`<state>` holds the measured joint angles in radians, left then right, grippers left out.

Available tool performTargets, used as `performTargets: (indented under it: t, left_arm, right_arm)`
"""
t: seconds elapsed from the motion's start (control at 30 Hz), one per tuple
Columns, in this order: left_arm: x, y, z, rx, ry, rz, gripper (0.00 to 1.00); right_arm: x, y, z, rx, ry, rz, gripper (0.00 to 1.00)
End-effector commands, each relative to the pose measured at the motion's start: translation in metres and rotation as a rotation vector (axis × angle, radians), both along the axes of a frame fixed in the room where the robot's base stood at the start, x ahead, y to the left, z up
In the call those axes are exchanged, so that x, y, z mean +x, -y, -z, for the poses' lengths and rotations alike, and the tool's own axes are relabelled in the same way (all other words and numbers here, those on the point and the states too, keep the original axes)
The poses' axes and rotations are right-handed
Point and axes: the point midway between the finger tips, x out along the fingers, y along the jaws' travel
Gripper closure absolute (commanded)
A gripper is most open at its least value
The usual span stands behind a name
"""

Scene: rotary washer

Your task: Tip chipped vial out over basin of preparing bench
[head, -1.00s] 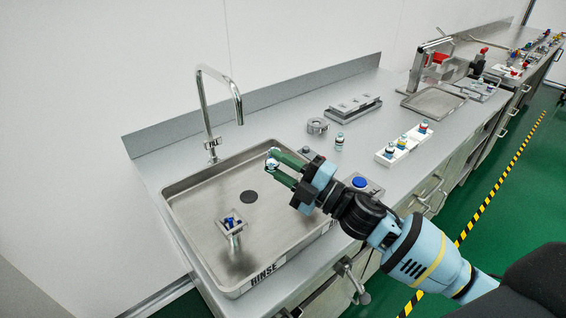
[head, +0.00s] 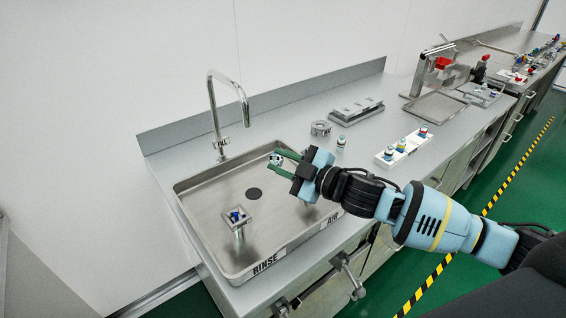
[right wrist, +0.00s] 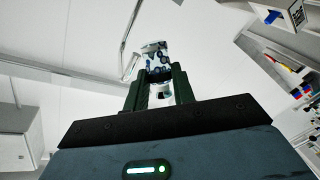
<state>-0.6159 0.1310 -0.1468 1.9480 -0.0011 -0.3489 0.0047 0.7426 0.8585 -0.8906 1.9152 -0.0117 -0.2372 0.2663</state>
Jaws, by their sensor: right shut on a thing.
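My right gripper (head: 279,164) is shut on a small vial (head: 275,159) and holds it above the basin (head: 186,213), towards its back right. In the right wrist view the vial (right wrist: 156,62) shows between the two dark green fingers, white and clear with dark blue round marks. It looks tilted there; whether it is chipped is too small to tell. The basin is a shallow steel sink with a dark drain and a RINSE label on its front edge. My left gripper is not in view.
A tall faucet (head: 214,110) stands behind the basin. A capped vial (head: 341,143), a ring holder (head: 320,128) and a white rack (head: 404,149) with several vials stand to the right.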

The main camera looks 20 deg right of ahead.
Motion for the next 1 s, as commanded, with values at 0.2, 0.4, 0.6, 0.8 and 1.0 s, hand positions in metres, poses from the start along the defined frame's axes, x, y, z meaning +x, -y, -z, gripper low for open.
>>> performTargets:
  t: [0.2, 0.4, 0.6, 0.8, 1.0]
  left_arm:
    - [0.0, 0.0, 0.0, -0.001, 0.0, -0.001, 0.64]
    - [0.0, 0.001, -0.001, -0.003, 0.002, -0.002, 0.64]
    - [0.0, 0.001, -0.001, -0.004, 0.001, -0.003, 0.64]
    - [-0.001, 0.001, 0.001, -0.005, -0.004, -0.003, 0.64]
    - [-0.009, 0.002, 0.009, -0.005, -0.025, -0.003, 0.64]
  right_arm:
    - [0.001, 0.0, -0.005, 0.077, -0.166, 0.0, 0.96]
    - [0.001, 0.001, -0.007, 0.146, -0.314, 0.001, 0.96]
    - [0.001, 0.0, -0.009, 0.208, -0.445, 0.0, 0.96]
    - [0.001, 0.001, -0.009, 0.265, -0.569, 0.001, 0.96]
    - [0.001, 0.0, -0.008, 0.317, -0.684, 0.002, 0.96]
